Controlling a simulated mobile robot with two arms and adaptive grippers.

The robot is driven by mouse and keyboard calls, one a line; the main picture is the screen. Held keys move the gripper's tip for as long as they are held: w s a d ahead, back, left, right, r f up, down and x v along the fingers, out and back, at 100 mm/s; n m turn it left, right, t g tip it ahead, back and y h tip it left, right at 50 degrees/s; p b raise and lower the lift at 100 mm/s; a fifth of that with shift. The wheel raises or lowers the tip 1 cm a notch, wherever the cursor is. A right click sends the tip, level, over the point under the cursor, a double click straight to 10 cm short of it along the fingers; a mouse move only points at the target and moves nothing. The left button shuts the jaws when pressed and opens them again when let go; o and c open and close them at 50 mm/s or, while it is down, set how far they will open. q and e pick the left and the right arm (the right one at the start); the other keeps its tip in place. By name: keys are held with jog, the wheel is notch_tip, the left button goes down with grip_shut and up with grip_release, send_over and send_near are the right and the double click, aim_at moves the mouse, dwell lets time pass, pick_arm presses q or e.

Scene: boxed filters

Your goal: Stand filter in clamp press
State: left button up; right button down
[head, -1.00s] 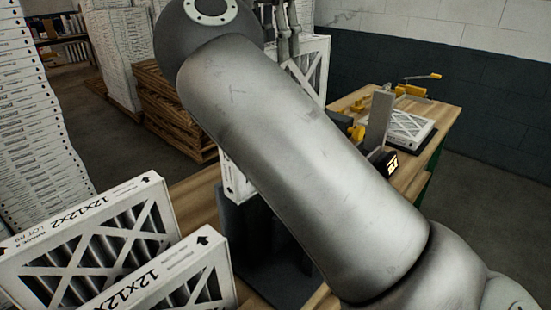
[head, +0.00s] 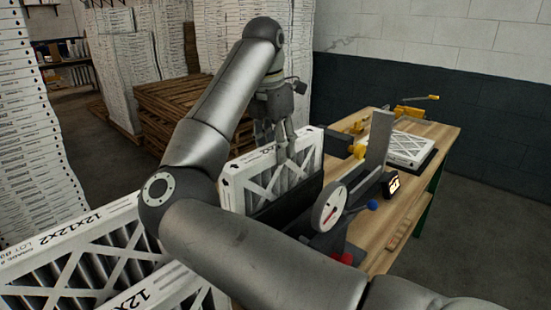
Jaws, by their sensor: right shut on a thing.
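A white-framed pleated filter (head: 234,195) stands upright at the clamp press, behind a dark plate (head: 289,212) that covers its lower right part. My right gripper (head: 284,150) comes down from above and is shut on the filter's top edge. The press has a round dial gauge (head: 329,206), a blue knob and a red part at its front. The filter's bottom is hidden by the plate and my right arm, so I cannot tell whether it rests on the press. My left gripper is not in view.
More filters (head: 75,250) stand at the lower left. Another filter (head: 408,148) lies flat on the wooden bench (head: 446,133), near a tall grey plate (head: 378,140) and a small lit display (head: 391,186). Yellow clamps (head: 413,111) sit at the bench's back. Pallets and tall stacks stand behind.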

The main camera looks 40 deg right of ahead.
jog(key=shift+f, duration=1.65)
jog(key=c, duration=0.9)
grip_release()
jog(key=r, duration=0.4)
jog(key=a+r, duration=0.1)
jog(key=r, duration=0.7)
jog(key=shift+s+a+r, duration=0.1)
jog(key=shift+a, duration=0.3)
